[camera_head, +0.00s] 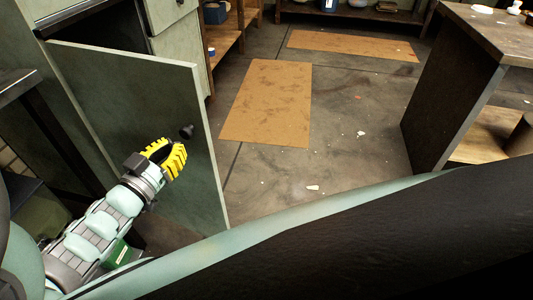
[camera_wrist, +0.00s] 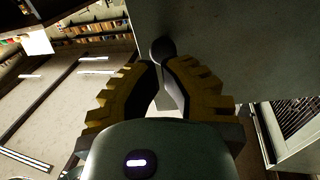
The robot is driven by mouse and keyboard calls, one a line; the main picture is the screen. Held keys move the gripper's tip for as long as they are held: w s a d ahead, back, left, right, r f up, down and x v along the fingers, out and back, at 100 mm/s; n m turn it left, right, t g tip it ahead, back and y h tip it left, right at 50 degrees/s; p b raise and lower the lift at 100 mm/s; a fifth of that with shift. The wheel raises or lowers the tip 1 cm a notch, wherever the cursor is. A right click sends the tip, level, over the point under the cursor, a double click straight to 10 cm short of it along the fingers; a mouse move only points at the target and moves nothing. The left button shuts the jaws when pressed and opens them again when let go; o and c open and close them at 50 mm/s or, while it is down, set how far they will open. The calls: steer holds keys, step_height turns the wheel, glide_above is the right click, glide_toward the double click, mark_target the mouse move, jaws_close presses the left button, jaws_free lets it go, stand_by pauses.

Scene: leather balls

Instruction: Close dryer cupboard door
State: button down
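The cupboard door (camera_head: 125,100) is a grey-green panel standing open at the left in the head view, its knob face towards me. In the wrist view it is the pale panel at the upper right (camera_wrist: 225,45). A dark round knob (camera_head: 187,131) sits near its free edge; it also shows in the wrist view (camera_wrist: 163,50). My gripper (camera_head: 178,150) has yellow ribbed fingers in front of the door, close to the knob. In the wrist view its fingertips (camera_wrist: 161,68) stand slightly apart, just below the knob. Nothing shows between them. Contact with the knob cannot be told.
The cupboard body (camera_head: 180,45) with a drawer stands behind the door. A wooden shelf (camera_head: 226,35) is beyond it. A workbench (camera_head: 470,50) stands at the right. Brown mats (camera_head: 268,105) and small scraps lie on the floor, which is mostly free right of the door.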

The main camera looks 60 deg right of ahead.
mark_target(186, 136)
steer(key=shift+w+d, duration=0.2)
steer(key=shift+d, duration=1.4)
